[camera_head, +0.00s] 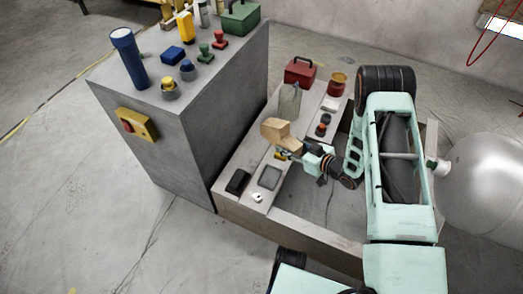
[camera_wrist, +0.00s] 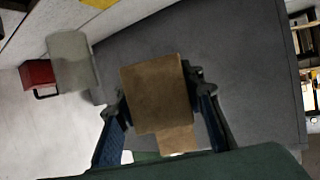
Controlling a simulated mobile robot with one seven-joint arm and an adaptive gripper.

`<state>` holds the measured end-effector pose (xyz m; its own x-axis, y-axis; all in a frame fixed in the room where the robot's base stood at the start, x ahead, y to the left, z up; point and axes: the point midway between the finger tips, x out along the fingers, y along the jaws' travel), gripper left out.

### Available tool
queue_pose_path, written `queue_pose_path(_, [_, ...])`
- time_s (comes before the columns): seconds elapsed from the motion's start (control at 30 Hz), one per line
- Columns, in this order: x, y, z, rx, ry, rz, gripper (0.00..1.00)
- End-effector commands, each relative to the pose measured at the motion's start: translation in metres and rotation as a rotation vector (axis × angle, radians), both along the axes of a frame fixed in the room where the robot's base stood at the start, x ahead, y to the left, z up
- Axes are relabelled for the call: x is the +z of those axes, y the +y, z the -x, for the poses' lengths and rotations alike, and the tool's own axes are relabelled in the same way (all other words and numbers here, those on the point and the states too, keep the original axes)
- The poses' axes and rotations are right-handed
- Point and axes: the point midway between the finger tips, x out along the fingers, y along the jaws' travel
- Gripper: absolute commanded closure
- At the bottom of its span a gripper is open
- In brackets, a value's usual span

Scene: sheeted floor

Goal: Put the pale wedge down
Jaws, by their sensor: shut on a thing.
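The pale wedge (camera_head: 279,131) is a tan, wood-like block with an angled outline. My gripper (camera_head: 289,154) is shut on it and holds it up over the low grey ledge (camera_head: 232,207), near the side of the tall grey block. In the wrist view the wedge (camera_wrist: 155,90) sits between the two fingers of my gripper (camera_wrist: 158,97), its broad face filling the middle. The wedge appears clear of any surface, but its exact height cannot be told. The ledge directly behind it is partly hidden.
On the ledge are a black box (camera_head: 237,182), a grey flat panel (camera_head: 270,177), a small white item (camera_head: 257,197), a grey upright piece (camera_head: 289,102), a red case (camera_head: 300,72) and a red jar (camera_head: 337,84). The tall grey block (camera_head: 200,120) stands left, with several items on top.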

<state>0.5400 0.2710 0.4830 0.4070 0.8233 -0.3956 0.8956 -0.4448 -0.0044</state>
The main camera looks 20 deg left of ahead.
Motion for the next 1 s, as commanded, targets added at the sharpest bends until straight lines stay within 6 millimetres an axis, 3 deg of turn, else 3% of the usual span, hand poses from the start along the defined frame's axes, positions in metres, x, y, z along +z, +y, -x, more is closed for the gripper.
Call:
queue_pose_path(0.3, [-0.037,0.07,-0.037,0.005,-0.004,-0.003,0.93])
queue_pose_path(0.43, [-0.064,0.088,-0.047,0.003,-0.001,-0.002,0.93])
queue_pose_path(0.83, [-0.096,0.112,-0.063,0.0,0.0,-0.001,0.93])
queue_pose_path(1.0, [-0.121,0.112,-0.062,-0.001,0.001,-0.002,0.93])
